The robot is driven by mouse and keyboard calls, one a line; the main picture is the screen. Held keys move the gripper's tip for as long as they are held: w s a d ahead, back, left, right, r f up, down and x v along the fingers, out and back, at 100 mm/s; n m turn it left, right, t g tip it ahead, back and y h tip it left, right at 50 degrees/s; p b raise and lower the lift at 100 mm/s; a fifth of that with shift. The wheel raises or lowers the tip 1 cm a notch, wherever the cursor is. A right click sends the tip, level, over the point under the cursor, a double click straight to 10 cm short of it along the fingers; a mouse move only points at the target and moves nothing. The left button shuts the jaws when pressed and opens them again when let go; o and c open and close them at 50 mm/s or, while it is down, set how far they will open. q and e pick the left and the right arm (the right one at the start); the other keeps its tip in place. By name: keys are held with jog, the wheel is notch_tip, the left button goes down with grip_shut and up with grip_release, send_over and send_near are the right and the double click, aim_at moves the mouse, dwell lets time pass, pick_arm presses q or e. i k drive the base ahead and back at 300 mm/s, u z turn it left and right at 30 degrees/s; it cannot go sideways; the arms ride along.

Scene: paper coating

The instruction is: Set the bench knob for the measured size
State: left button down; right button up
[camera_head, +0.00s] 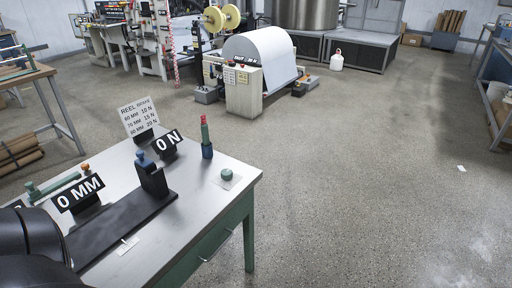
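A steel-topped bench (190,215) with green legs stands at lower left. A small round green knob (227,174) sits on a pale plate near its right edge. A "0 N" display (168,143) stands at the bench's back, and a "0 MM" display (78,194) stands at its left. A reel brake card (138,116) behind them pairs mm sizes with N values. A dark block with a blue knob (152,176) stands on a long dark slab (118,224). Part of a black arm of mine covers the lower left corner. Neither gripper shows.
A red-and-green stick (205,133) stands upright in a blue holder on the bench. Green parts with an orange knob (86,168) lie at the bench's left. A machine with a large white roll (262,62) stands behind. The floor to the right is mostly clear.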

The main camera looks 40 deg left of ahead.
aim_at(226, 174)
jog(key=i, duration=2.3)
jog(key=u, duration=1.8)
